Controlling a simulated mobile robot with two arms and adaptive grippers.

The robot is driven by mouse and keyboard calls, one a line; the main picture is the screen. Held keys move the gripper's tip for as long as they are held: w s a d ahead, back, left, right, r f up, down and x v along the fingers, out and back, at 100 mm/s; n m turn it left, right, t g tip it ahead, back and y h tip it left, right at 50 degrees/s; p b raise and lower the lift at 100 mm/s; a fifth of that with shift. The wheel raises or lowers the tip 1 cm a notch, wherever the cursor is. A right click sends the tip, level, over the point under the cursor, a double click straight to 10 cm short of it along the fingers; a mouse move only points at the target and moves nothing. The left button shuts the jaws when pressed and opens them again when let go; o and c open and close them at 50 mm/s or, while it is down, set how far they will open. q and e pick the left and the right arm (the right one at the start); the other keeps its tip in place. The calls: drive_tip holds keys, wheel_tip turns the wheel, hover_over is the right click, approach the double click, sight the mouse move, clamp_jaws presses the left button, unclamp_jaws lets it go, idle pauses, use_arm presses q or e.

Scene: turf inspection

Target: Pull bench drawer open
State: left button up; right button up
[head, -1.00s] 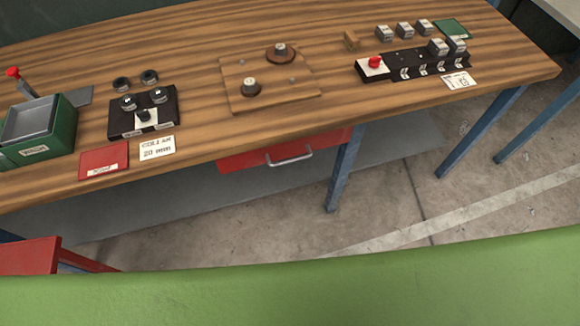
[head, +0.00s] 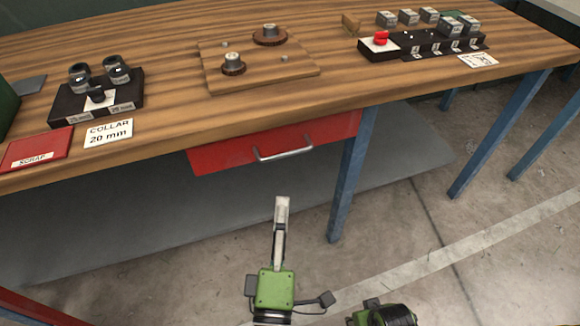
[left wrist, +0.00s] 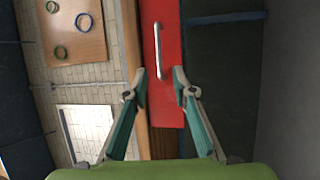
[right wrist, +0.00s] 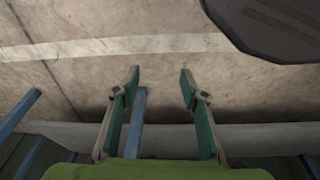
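The red bench drawer (head: 225,153) sits under the wooden bench top and looks shut. Its silver bar handle (head: 284,154) is on the front face. In the left wrist view the drawer front (left wrist: 167,105) and the handle (left wrist: 158,50) lie ahead, between and beyond the fingertips. My left gripper (head: 282,205) is below and in front of the handle, apart from it. Its fingers are open and empty in the left wrist view (left wrist: 159,75). My right gripper (right wrist: 160,75) is open and empty over the floor; in the head view only part of that arm shows at the bottom.
The bench top (head: 180,125) holds a wooden plate (head: 285,80), a black collar stand (head: 130,95), a red scrap tray (head: 40,145) and a black block with a red button (head: 380,38). A blue bench leg (head: 350,180) stands right of the drawer. The floor ahead is clear.

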sight(286, 154)
use_arm(q)
drive_tip(key=p+x, duration=0.1)
drive_tip(key=x, duration=1.2)
drive_tip(key=shift+w+r, duration=0.2)
drive_tip(key=shift+w, duration=0.2)
use_arm(e)
drive_tip(key=shift+s+d+f, duration=0.1)
drive_tip(key=shift+s+f, duration=0.1)
drive_tip(key=shift+f, duration=0.4)
drive_tip(key=shift+s+f, duration=0.2)
drive_tip(key=shift+f, duration=0.35)
use_arm(q)
drive_tip(key=shift+c, duration=0.7)
clamp_jaws()
use_arm(e)
drive_tip(key=shift+f, duration=0.1)
